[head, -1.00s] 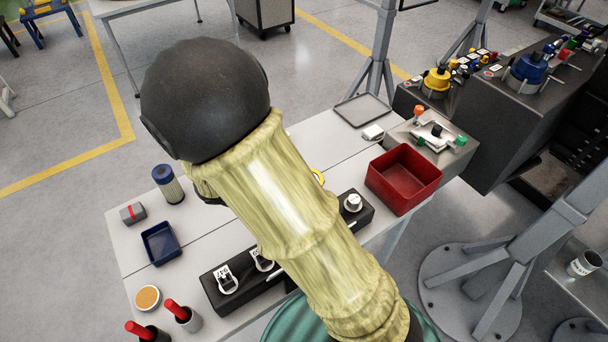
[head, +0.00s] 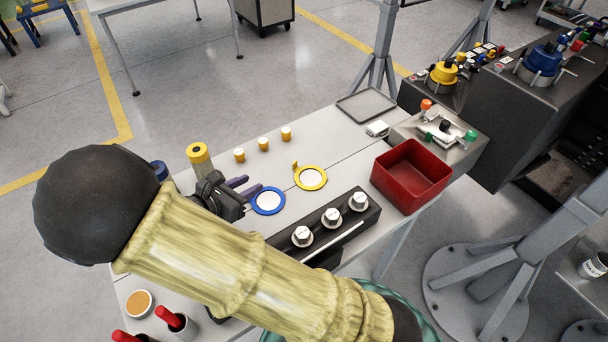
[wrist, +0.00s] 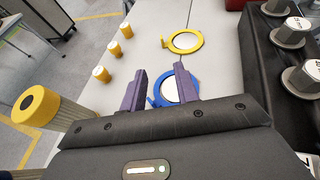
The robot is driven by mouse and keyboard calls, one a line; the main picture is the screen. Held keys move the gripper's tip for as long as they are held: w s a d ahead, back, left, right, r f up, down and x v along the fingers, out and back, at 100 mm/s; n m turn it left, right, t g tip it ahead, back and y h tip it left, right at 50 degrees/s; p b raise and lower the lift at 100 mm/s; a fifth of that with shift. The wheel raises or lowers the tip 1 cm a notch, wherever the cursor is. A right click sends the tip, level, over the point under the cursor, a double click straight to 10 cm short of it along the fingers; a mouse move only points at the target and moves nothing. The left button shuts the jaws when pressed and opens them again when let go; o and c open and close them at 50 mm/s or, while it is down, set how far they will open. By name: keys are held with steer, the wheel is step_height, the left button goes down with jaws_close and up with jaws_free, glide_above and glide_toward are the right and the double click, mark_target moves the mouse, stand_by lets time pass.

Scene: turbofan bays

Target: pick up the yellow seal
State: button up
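The yellow seal, a flat ring with a small tab and a pale centre, lies on the light table in the head view (head: 297,180). It also shows ahead of my fingers, at the top of the wrist view (wrist: 170,46). A similar blue seal (head: 254,202) lies between it and my gripper; in the wrist view the blue seal (wrist: 193,97) is partly hidden behind the right finger. My gripper (head: 242,187) has two purple fingers, spread apart with nothing between them in the wrist view (wrist: 160,72). It is to the left of both seals, apart from the yellow one.
Several small yellow-and-white cylinders (head: 263,145) stand behind the seals, and a yellow-topped cylinder (head: 198,153) stands beside my gripper. A black block with knobs (head: 330,222) lies in front. A red bin (head: 411,178) stands at the right. The table between seals and bin is clear.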

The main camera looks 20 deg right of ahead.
steer(key=p, duration=0.1)
glide_toward(293, 164)
steer(key=x, duration=0.3)
steer(key=shift+d+r, duration=0.2)
steer(key=shift+w+d+f, duration=0.2)
steer(key=shift+w+d, duration=0.1)
steer(key=shift+w, duration=0.05)
steer(key=shift+f+p+x, duration=0.15)
steer(key=shift+p+x, duration=0.25)
steer(key=shift+x, duration=0.95)
steer(key=shift+f+p+x, duration=0.1)
steer(key=shift+p+x, duration=0.25)
steer(key=shift+x, duration=0.95)
steer(key=shift+s+a+r, duration=0.1)
steer(key=shift+a, duration=0.1)
steer(key=shift+d, duration=0.1)
steer(key=shift+c, duration=1.1)
jaws_close()
